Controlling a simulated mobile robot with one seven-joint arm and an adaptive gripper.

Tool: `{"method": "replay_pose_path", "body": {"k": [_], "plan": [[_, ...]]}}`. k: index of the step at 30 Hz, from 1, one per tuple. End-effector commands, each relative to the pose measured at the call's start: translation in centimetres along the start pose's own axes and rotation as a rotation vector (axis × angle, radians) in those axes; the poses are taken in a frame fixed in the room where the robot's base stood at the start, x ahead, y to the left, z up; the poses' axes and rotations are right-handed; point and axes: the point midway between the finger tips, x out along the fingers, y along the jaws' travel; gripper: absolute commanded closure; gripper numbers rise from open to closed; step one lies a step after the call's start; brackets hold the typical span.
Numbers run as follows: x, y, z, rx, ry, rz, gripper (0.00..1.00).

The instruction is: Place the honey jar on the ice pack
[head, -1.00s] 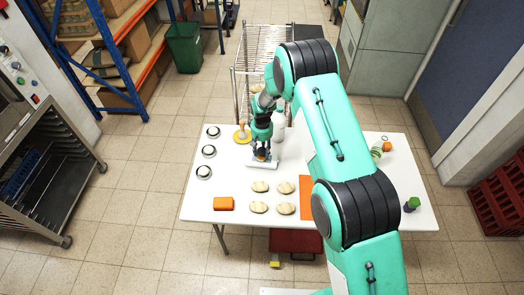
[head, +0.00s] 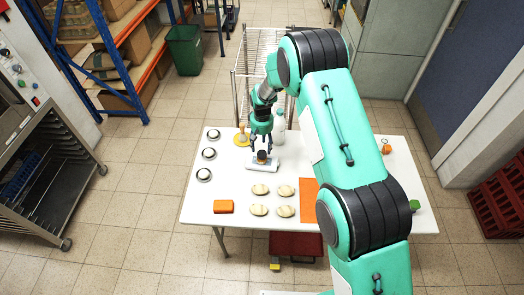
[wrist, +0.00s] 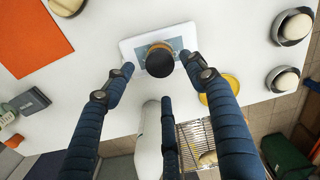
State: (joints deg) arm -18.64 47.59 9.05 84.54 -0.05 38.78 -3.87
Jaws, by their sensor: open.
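The honey jar (head: 262,156), with a dark round lid and an amber side, stands upright on the ice pack (head: 249,166). The ice pack is a pale slab with a blue-grey face, lying on the white table. The wrist view also shows the jar (wrist: 160,62) near the middle of the ice pack (wrist: 130,47). My gripper (head: 261,141) is open just above the jar, and nothing is in its grasp. In the wrist view, the spread dark blue fingers of my gripper (wrist: 158,78) are on either side of the jar, with a gap to it.
A white bottle (head: 278,124) and a yellow-based item (head: 242,138) stand close behind the ice pack. Dark-rimmed dishes (head: 209,153) line the left. Several pale rolls (head: 260,189), an orange block (head: 223,206) and an orange mat (head: 309,200) lie nearer. A wire rack (head: 262,60) stands behind the table.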

Motion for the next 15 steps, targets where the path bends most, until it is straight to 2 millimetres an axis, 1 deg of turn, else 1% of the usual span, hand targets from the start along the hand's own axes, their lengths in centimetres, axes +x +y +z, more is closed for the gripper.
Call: {"method": "replay_pose_path", "body": {"k": [1, 6, 10, 15], "plan": [[-1.0, 0.0, -0.1, 0.000, 0.003, 0.000, 0.44], [-3.6, 0.0, -0.1, 0.000, 0.002, 0.000, 0.44], [-5.1, 0.0, 0.0, 0.000, 0.001, 0.000, 0.44], [-6.0, 0.0, 0.0, 0.000, 0.000, 0.000, 0.44]]}}
